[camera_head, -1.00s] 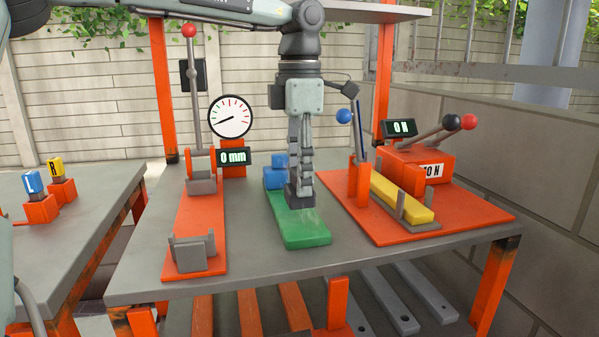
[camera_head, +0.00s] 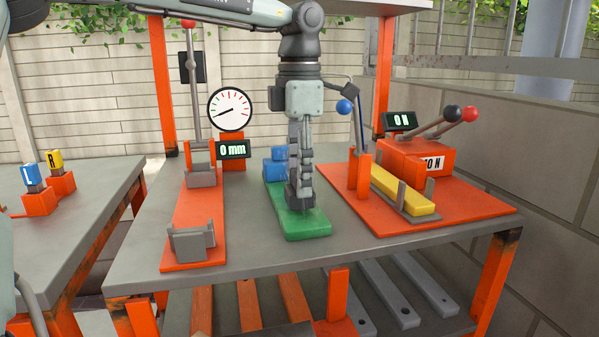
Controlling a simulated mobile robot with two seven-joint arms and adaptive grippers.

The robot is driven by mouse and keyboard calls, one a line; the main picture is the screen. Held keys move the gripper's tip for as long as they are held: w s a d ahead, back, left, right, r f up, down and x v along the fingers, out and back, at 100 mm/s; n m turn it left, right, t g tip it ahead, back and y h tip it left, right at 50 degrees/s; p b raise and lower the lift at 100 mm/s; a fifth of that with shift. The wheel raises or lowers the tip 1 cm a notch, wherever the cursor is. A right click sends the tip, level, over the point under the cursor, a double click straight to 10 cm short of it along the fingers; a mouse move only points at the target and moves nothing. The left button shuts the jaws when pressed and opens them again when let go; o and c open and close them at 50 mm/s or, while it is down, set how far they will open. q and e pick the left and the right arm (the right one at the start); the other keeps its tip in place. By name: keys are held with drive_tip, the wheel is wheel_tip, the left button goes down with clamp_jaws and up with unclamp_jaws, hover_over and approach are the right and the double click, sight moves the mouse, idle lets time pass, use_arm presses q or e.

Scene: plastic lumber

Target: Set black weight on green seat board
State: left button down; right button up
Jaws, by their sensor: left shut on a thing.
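The green seat board (camera_head: 308,228) lies flat on the grey table, its near part bare. My left gripper (camera_head: 303,205) points straight down over the middle of the board, with its fingertips at or very near the top face. It is shut on the black weight (camera_head: 291,198), a small dark block mostly hidden by the fingers. I cannot tell whether the weight touches the board. My right gripper is out of view.
Blue blocks (camera_head: 275,166) stand at the board's far end. An orange fixture with a dial (camera_head: 230,110) is on the left. An orange press with a yellow board (camera_head: 404,192) is on the right. Bare tabletop (camera_head: 345,247) lies in front.

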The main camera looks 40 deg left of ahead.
use_arm(q)
drive_tip(key=shift+f+b, duration=0.3)
drive_tip(key=shift+f, duration=0.15)
drive_tip(key=c, duration=0.8)
unclamp_jaws()
drive_tip(key=shift+o, duration=0.4)
drive_tip(key=shift+f, duration=0.1)
drive_tip(key=o, duration=0.3)
drive_tip(key=shift+o, duration=0.2)
drive_tip(key=shift+r+p, duration=2.85)
drive_tip(key=shift+r, duration=0.7)
